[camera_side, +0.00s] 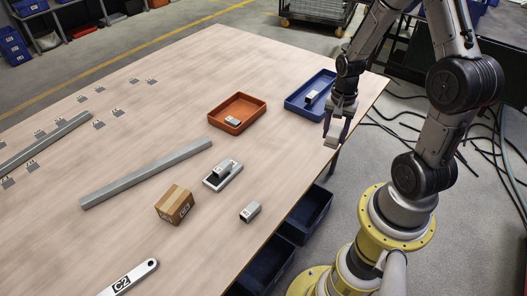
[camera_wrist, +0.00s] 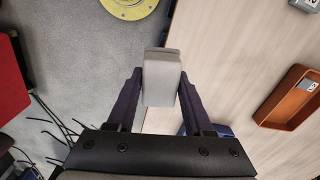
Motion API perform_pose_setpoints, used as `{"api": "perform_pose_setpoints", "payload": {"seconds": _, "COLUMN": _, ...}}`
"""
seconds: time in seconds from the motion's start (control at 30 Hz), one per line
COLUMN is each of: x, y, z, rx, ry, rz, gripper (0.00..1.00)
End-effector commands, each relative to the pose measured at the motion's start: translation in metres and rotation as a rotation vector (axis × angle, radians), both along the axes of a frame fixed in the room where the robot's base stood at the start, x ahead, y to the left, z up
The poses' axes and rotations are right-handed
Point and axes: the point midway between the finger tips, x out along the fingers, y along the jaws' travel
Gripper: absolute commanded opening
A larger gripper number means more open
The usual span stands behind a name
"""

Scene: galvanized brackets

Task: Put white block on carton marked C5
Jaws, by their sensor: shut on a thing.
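My gripper (camera_side: 335,131) is shut on a pale grey-white block (camera_wrist: 161,79) and holds it at the table's right edge in the side view. In the wrist view the block stands between the two dark fingers (camera_wrist: 161,96), touching both. A brown cardboard carton (camera_side: 174,205) stands on the table at lower centre in the side view, well left of and nearer than my gripper. Its side has a printed mark too small to read surely. The carton does not show in the wrist view.

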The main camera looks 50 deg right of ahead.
Motion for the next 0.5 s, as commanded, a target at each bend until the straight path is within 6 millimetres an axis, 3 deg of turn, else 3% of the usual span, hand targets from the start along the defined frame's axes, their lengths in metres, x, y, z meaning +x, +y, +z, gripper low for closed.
{"api": "perform_pose_setpoints", "payload": {"seconds": 0.27, "x": 0.001, "y": -0.001, "z": 0.006, "rx": -0.003, "ry": -0.004, "rz": 0.084, "gripper": 0.00}}
{"api": "perform_pose_setpoints", "payload": {"seconds": 0.5, "x": 0.054, "y": 0.032, "z": 0.024, "rx": -0.002, "ry": -0.002, "rz": 0.377, "gripper": 0.00}}
